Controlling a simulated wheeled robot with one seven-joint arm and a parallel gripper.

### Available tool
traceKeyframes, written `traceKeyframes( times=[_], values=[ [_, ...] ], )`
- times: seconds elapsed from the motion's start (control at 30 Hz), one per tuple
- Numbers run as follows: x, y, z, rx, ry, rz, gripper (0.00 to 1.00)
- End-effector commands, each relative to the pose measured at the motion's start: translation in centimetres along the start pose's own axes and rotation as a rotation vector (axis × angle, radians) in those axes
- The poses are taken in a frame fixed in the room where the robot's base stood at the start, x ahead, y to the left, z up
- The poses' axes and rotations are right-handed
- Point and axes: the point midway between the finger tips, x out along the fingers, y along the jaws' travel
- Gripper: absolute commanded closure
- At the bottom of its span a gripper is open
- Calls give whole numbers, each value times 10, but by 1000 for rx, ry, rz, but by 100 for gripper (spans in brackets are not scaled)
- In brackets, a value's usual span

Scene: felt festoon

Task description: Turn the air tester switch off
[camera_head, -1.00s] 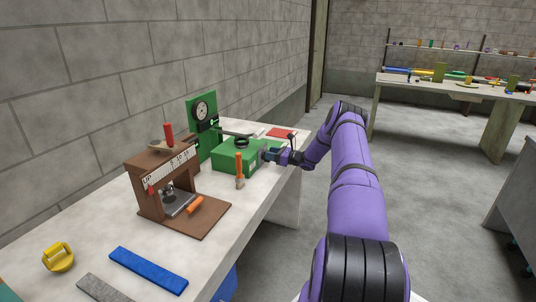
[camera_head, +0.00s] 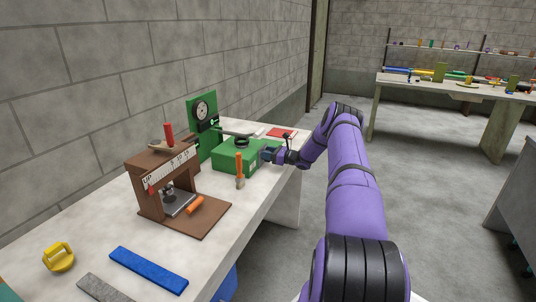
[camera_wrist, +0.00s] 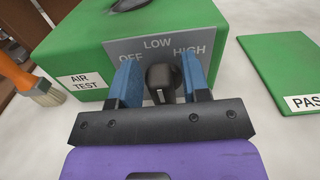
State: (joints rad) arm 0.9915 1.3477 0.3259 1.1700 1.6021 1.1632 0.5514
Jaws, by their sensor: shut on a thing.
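A green PASS plate (camera_wrist: 285,65) lies right of the box. A brown press (camera_head: 165,190) and a green gauge stand (camera_head: 202,125) are nearby.

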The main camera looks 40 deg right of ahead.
Motion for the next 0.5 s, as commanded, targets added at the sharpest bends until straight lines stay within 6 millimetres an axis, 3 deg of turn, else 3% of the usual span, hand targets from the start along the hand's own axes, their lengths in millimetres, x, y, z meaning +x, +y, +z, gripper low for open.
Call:
traceKeyframes(
  times=[0.5],
  values=[
    [-1, 8, -1, -369, -1, -1, 81]
  ],
)
